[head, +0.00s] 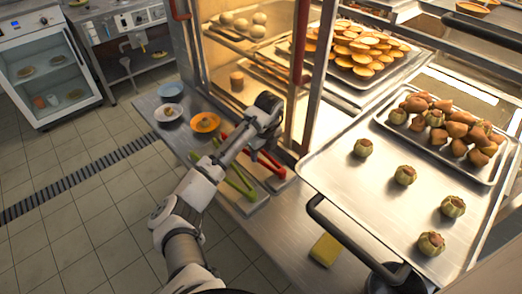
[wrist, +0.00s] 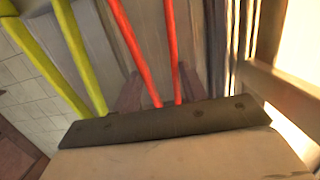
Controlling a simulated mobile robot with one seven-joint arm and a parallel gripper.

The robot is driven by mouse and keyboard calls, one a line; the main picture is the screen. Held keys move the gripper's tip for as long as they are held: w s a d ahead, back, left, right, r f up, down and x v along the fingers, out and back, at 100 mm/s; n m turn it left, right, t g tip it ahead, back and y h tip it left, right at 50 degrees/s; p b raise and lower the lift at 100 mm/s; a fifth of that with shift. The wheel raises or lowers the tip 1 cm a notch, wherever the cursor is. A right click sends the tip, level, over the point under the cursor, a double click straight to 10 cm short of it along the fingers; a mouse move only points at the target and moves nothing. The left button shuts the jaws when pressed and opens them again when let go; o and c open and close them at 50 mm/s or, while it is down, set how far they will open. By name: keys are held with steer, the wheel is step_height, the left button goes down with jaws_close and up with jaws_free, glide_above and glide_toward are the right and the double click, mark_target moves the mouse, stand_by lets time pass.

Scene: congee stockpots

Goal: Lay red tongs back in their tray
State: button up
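The red tongs (head: 267,166) are partly hidden behind my arm in the head view, low over the steel counter. In the wrist view the red tongs (wrist: 138,55) run between the two fingers of my gripper (wrist: 160,90).
An orange bowl (head: 205,122), a white bowl (head: 168,113) and a blue bowl (head: 171,90) stand at the counter's far end. A large baking tray (head: 335,190) juts out at right. A yellow sponge (head: 325,249) lies on the near counter. A rack post stands close to my gripper's right.

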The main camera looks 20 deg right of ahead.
steer(key=o, duration=0.6)
steer(key=r, duration=0.4)
steer(key=s+r, duration=0.1)
steer(key=r, duration=0.4)
steer(key=s+r, duration=0.1)
steer(key=r, duration=0.3)
steer(key=shift+d+r, duration=0.35)
steer(key=shift+d, duration=0.05)
